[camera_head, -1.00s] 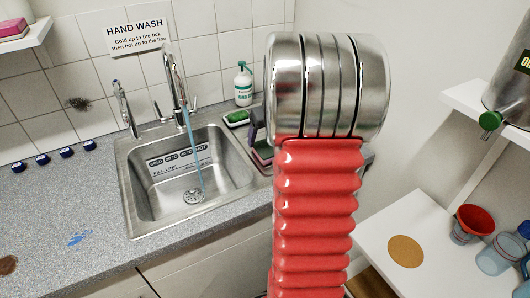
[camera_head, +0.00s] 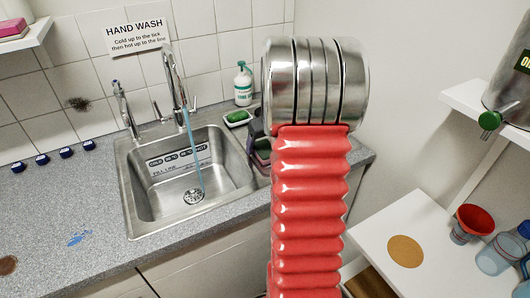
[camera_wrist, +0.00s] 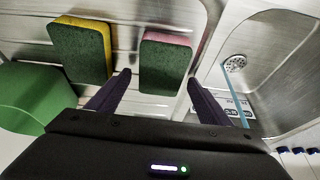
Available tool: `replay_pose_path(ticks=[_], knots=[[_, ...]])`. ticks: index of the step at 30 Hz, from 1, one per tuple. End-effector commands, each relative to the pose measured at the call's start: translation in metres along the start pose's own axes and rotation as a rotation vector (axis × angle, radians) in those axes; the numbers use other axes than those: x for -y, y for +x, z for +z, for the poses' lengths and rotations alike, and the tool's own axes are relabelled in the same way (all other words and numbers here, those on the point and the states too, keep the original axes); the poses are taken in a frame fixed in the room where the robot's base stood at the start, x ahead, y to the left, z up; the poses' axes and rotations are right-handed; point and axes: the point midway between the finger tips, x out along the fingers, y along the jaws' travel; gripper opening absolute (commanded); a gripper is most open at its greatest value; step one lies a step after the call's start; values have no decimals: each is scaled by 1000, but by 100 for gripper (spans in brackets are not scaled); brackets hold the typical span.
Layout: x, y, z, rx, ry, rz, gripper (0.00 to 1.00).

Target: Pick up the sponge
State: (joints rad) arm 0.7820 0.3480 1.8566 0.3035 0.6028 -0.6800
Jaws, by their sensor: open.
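In the wrist view a sponge with a dark green face and a pink edge (camera_wrist: 165,62) lies on the ribbed metal drainer, between the fingertips of my gripper (camera_wrist: 159,76). My gripper is open, one purple finger on each side of this sponge. I cannot tell whether either finger touches it. A second sponge, green with a yellow edge (camera_wrist: 80,52), lies to its left, outside the left finger. In the head view my arm hides most of the gripper, and part of the pink-edged sponge (camera_head: 263,157) shows beside the sink.
The steel sink (camera_head: 150,205) has running water from the tap (camera_head: 175,75). A soap bottle (camera_head: 243,84) stands behind the drainer, near a dish with a green item (camera_head: 237,117). A pink block (camera_head: 12,27) is on the upper left shelf.

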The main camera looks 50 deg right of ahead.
Motion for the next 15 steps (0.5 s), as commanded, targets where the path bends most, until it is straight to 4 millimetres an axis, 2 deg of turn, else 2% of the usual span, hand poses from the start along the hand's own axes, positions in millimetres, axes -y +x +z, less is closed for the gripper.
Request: replay_pose_path(ticks=[10, 15], knots=[[0, 0, 0, 0, 0, 0, 72], [0, 0, 0, 0, 0, 0, 60]])
